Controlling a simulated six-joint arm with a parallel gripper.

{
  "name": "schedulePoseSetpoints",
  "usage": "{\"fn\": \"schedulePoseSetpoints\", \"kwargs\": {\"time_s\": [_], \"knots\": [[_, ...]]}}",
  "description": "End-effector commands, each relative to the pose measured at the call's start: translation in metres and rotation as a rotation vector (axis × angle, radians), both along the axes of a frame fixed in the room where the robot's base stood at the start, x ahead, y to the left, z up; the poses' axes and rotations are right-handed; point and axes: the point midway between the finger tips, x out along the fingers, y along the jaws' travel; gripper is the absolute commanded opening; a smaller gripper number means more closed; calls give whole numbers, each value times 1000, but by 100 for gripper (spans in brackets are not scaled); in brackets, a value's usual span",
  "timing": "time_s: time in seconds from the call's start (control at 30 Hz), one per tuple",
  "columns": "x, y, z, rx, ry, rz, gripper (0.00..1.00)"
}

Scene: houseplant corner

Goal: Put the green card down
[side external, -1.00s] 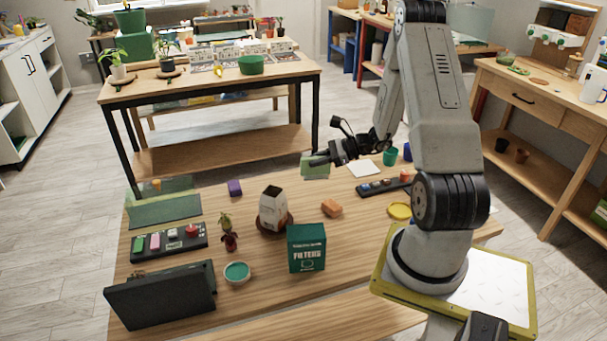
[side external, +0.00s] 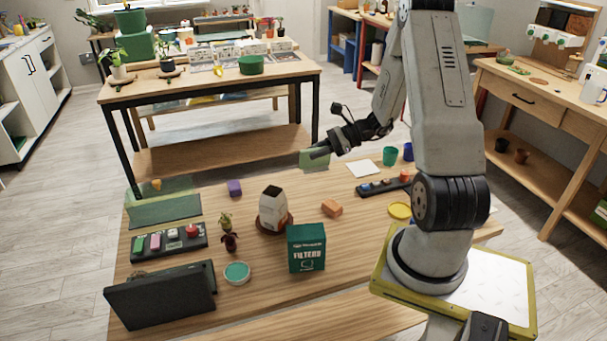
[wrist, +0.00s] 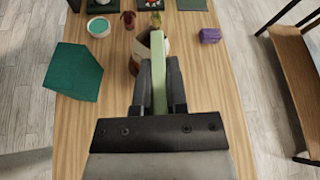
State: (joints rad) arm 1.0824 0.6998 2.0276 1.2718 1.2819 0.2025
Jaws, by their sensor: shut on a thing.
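My gripper (side external: 322,152) is shut on the green card (side external: 314,162) and holds it in the air above the far edge of the wooden table (side external: 345,255). The card hangs from the fingertips, slightly tilted. In the wrist view the card (wrist: 158,75) shows nearly edge-on as a pale green strip between the two dark fingers of my gripper (wrist: 159,88). Its far end overlaps the white pot in that view.
A white pot (side external: 271,208) on a brown saucer, a green filters box (side external: 306,250), an orange block (side external: 332,208) and a purple block (side external: 235,188) stand on the table. A white sheet (side external: 363,169) lies near the far edge. Bare wood shows between them.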

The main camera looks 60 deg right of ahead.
Motion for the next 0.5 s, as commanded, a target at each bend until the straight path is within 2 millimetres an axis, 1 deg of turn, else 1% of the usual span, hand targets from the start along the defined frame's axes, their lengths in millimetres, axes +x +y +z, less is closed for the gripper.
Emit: {"fn": "schedulePoseSetpoints", "kwargs": {"time_s": [0.27,0.5], "knots": [[-18,27,-15,2,0,269,0],[-43,46,-29,1,0,560,0]]}}
